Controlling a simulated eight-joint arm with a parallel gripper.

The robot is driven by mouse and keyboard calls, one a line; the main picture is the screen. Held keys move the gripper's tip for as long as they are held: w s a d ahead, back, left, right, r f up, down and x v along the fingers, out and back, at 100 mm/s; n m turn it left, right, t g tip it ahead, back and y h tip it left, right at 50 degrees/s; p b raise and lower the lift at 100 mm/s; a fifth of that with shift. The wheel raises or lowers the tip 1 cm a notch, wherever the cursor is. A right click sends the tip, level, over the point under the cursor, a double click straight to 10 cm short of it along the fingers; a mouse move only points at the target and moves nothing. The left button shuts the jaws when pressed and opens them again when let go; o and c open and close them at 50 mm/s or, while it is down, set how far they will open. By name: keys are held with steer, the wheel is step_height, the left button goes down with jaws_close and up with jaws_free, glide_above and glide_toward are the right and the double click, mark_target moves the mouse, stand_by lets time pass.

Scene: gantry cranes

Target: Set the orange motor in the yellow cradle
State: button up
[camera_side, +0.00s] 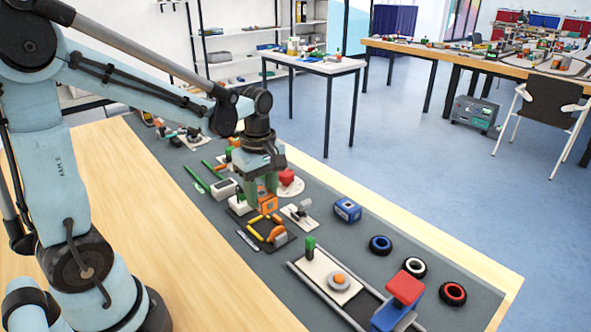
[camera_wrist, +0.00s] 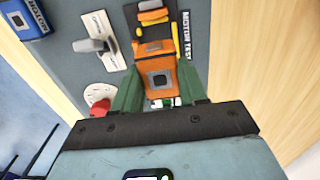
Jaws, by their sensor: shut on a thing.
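The orange motor (camera_side: 268,203) is a boxy block. In the wrist view it (camera_wrist: 159,76) lies between the two green fingers of my gripper (camera_wrist: 160,95), which is shut on it. In the side view my gripper (camera_side: 259,188) points down over the mat, just behind the yellow cradle (camera_side: 255,234). The cradle has yellow bars on a dark base, with an orange rounded piece at one end. I cannot tell whether the motor touches the cradle.
A blue motor (camera_side: 347,210) and a white plate with a grey part (camera_side: 299,214) lie right of the cradle. A red knob on a white disc (camera_side: 289,182) is close behind my gripper. A white box (camera_side: 223,188) is to its left. A rail with a red-and-blue block (camera_side: 403,291) lies in front.

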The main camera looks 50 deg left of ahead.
steer(key=shift+f, duration=2.65)
steer(key=shift+f, duration=0.75)
steer(key=o, duration=1.1)
steer(key=shift+w, duration=0.15)
steer(key=shift+r, duration=0.1)
steer(key=shift+r, duration=3.4)
